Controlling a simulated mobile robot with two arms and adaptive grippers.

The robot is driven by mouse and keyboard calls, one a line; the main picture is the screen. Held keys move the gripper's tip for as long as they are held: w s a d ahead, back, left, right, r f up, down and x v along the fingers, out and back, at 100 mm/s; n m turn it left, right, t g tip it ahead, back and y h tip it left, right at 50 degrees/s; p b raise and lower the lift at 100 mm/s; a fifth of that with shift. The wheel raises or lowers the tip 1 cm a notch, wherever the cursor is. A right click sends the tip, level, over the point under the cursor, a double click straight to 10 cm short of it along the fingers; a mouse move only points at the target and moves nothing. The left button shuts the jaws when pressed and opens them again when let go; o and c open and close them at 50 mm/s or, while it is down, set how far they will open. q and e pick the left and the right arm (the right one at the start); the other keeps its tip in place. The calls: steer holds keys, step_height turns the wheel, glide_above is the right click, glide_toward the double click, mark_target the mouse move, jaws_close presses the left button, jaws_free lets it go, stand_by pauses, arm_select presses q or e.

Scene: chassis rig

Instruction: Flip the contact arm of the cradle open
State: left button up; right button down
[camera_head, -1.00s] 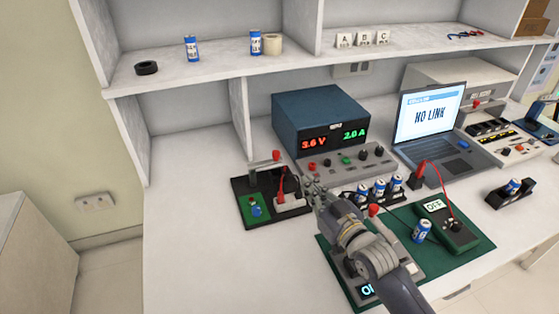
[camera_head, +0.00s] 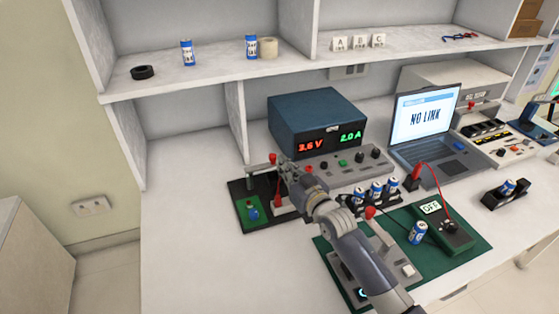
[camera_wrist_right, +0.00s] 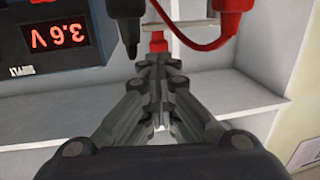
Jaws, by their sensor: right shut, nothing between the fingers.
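The cradle (camera_head: 243,222) is a black base with a green board at the left of the bench. Its grey contact arm (camera_head: 257,167) lies roughly level above the base, with a red knob (camera_head: 273,158) at its end. My right gripper (camera_head: 282,164) is shut and empty, its tips beside the red knob. In the right wrist view the closed fingertips (camera_wrist_right: 160,58) are just below the red knob (camera_wrist_right: 158,42); I cannot tell whether they touch. My right arm hides part of the cradle's right side. My left gripper is not in view.
A blue power supply (camera_head: 316,121) reading 3.6 V and 2.0 A stands behind the cradle. A red lead (camera_wrist_right: 196,46) runs close to the fingertips. A cell holder with blue cells (camera_head: 376,188) and a green mat (camera_head: 470,257) are to the right. The bench at left is clear.

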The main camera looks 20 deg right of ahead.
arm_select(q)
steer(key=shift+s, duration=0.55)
arm_select(e)
steer(key=shift+w+a, duration=0.15)
steer(key=shift+w, duration=0.6)
steer(key=shift+w+a, duration=0.15)
steer(key=shift+w, duration=0.6)
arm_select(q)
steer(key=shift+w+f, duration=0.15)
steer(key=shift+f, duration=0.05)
arm_select(e)
steer(key=shift+w+d+f, duration=0.1)
steer(key=shift+w+d, duration=0.1)
steer(key=shift+w, duration=0.45)
steer(key=shift+w+d, duration=0.2)
steer(key=shift+w, duration=0.4)
steer(key=shift+s, duration=0.1)
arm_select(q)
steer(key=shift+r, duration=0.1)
